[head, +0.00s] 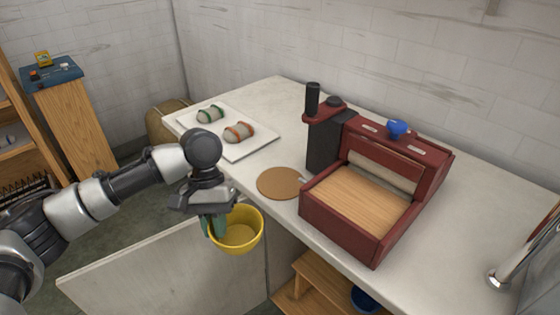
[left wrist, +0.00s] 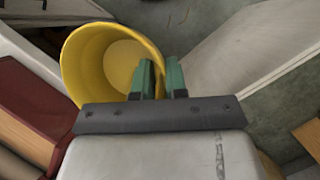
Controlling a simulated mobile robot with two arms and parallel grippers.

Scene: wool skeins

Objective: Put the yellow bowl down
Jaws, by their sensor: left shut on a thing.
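The yellow bowl (head: 243,238) hangs from my left gripper (head: 215,226), in front of the counter's front edge and above an open cabinet door. The green fingers are shut on the bowl's rim at its left side. In the left wrist view the bowl (left wrist: 95,65) fills the upper left, empty inside, with the left gripper's fingers (left wrist: 160,80) at its right rim. The bowl looks roughly upright in the head view. My right gripper is not in view.
The pale counter (head: 470,220) bears a round brown mat (head: 280,183), a dark red machine (head: 335,232) with a wooden bed, and a white tray (head: 250,150) with two banded skeins. An open door (head: 150,275) and wooden shelf (head: 318,283) with a blue bowl (head: 364,298) are below.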

